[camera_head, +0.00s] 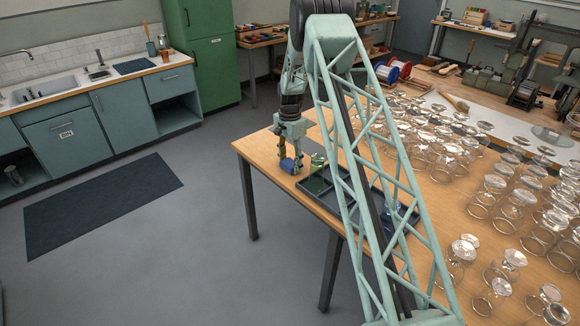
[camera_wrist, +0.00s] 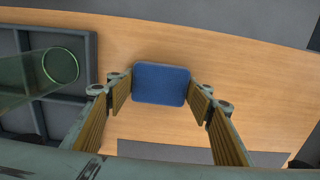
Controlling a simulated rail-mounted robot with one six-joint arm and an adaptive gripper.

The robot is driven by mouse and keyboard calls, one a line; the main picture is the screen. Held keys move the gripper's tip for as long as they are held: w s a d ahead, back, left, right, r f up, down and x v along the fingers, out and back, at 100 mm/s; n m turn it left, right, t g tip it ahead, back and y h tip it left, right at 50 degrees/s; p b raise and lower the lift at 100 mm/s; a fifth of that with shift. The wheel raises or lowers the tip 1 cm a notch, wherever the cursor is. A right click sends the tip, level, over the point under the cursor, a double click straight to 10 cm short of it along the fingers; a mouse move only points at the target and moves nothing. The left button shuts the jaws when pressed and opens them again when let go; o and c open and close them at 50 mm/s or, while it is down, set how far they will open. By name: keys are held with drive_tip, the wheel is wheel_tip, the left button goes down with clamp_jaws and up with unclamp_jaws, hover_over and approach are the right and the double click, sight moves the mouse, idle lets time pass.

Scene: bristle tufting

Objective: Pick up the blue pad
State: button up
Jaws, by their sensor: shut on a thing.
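The blue pad (camera_wrist: 161,84) is a small rounded rectangle between the two fingers of my gripper (camera_wrist: 160,92) in the wrist view. The fingertips press against its left and right sides. In the head view the pad (camera_head: 289,166) shows under my gripper (camera_head: 288,156), near the left corner of the wooden table (camera_head: 259,150). I cannot tell whether the pad touches the table or is just above it.
A dark divided tray (camera_head: 315,195) lies right of the pad, and a green-tinted clear glass (camera_wrist: 60,66) stands at it in the wrist view. Many clear glass vessels (camera_head: 483,205) crowd the table's right side.

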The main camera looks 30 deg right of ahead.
sight(290, 163)
drive_tip(key=shift+r, duration=0.1)
drive_tip(key=shift+r+p, duration=0.5)
drive_tip(key=shift+r, duration=4.4)
drive_tip(key=shift+o, duration=0.9)
drive_tip(key=shift+c, duration=1)
drive_tip(key=shift+r, duration=0.1)
